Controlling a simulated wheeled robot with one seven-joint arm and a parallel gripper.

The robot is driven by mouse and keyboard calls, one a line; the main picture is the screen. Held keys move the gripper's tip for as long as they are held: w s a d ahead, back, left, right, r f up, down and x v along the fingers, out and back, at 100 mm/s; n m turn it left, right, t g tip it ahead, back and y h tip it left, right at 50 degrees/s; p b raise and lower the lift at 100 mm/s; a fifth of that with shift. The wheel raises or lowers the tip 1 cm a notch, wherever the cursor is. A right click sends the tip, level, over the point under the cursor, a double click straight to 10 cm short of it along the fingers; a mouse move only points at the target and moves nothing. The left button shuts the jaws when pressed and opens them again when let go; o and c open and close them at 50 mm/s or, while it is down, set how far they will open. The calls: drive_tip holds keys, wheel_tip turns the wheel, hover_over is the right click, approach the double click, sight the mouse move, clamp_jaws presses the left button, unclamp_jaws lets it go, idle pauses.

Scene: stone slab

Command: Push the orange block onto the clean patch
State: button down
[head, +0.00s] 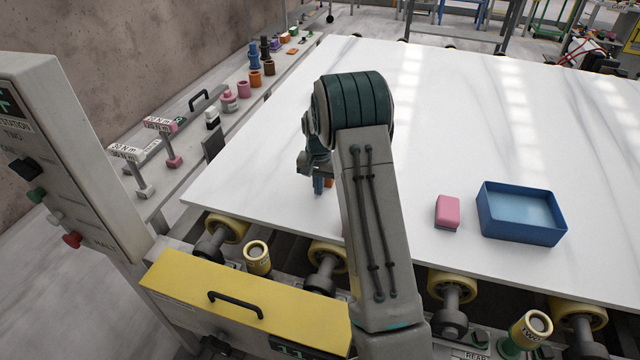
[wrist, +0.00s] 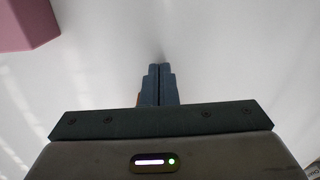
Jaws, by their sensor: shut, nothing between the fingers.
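My gripper (head: 318,188) is shut and empty, low over the white stone slab (head: 260,150), left of my arm's forearm. The wrist view shows its closed fingers (wrist: 159,84) pointing at the slab. No clean patch stands out on the slab; my arm hides part of the surface.
A pink block with a grey underside (head: 447,211) sits on the slab right of my arm, beside a blue tray (head: 520,237). Pink also fills the wrist view's upper left corner (wrist: 25,22). Yellow rollers (head: 452,287) line the near edge. The slab's far area is clear.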

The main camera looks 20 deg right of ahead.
drive_tip(key=shift+s+a, duration=0.65)
drive_tip(key=shift+s, duration=0.25)
wheel_tip(320, 180, up, 10)
drive_tip(key=s+a+r+n+t, duration=0.1)
drive_tip(key=s+a+r+n, duration=0.1)
drive_tip(key=s+r, duration=0.4)
drive_tip(key=s+a+r+n, duration=0.1)
drive_tip(key=s+a+r, duration=0.2)
drive_tip(key=s, duration=0.6)
drive_tip(key=s+a+n+t, duration=0.1)
drive_tip(key=s+a+n, duration=0.1)
drive_tip(key=s, duration=1.5)
drive_tip(key=shift+a+f+n+t+b, duration=0.15)
drive_tip(key=shift+f+n+t+b, duration=0.25)
drive_tip(key=shift+n, duration=0.3)
